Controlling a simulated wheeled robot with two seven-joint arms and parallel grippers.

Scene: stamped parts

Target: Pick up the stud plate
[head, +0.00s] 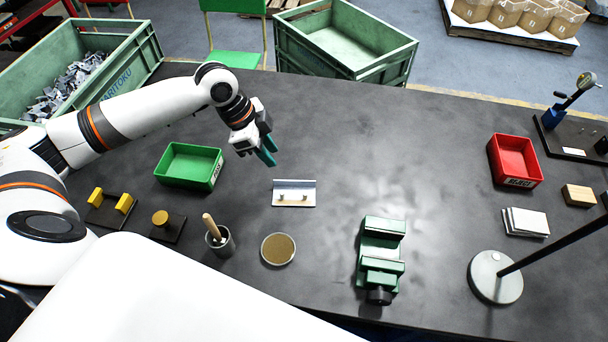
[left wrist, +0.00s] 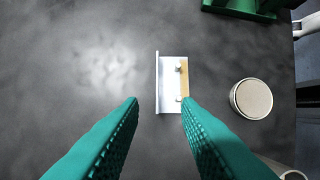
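The stud plate (head: 294,194) is a small silvery plate with a raised back edge and two studs. It lies flat on the dark table near the middle. In the left wrist view the stud plate (left wrist: 168,85) lies beyond the fingertips, its lower stud close to the right finger's tip in the picture. My left gripper (head: 268,154) is above the table, up and to the left of the plate, with teal fingers. In the left wrist view my left gripper (left wrist: 160,103) is open, with nothing between its fingers. My right gripper is not in view.
A green tray (head: 189,166) is left of the plate. A round tan-topped dish (head: 278,250), a cup with a brush (head: 219,241) and a green vise (head: 381,258) stand nearer. A red tray (head: 515,160) and lamp base (head: 495,277) are right. Table behind the plate is clear.

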